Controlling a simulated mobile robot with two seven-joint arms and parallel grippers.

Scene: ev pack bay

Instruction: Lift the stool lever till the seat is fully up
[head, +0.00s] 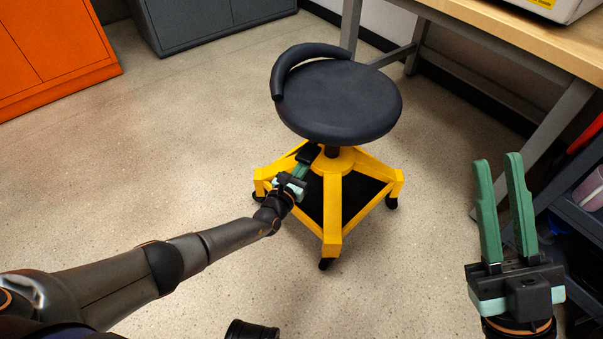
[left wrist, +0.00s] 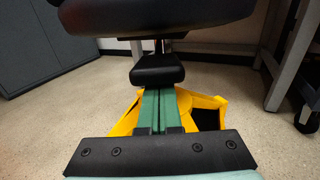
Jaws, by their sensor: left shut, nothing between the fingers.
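The stool has a dark round seat (head: 345,102) with a curved backrest and a yellow base (head: 333,205) on casters. Its lever shows as a black paddle (head: 308,153) under the left side of the seat. My left gripper (head: 303,168) is shut and empty, reaching in under the seat at the paddle. In the left wrist view the green fingers (left wrist: 158,108) lie together and their tips end at the lever paddle (left wrist: 157,70), below the seat (left wrist: 150,15). I cannot tell whether they touch it. My right gripper (head: 498,162) is open and empty, well right of the stool.
A wooden-topped workbench (head: 500,30) with grey legs stands behind and right of the stool. A dark shelf cart (head: 575,215) is at the right edge. Orange (head: 55,45) and grey (head: 205,20) cabinets stand at the back left. The floor left of the stool is clear.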

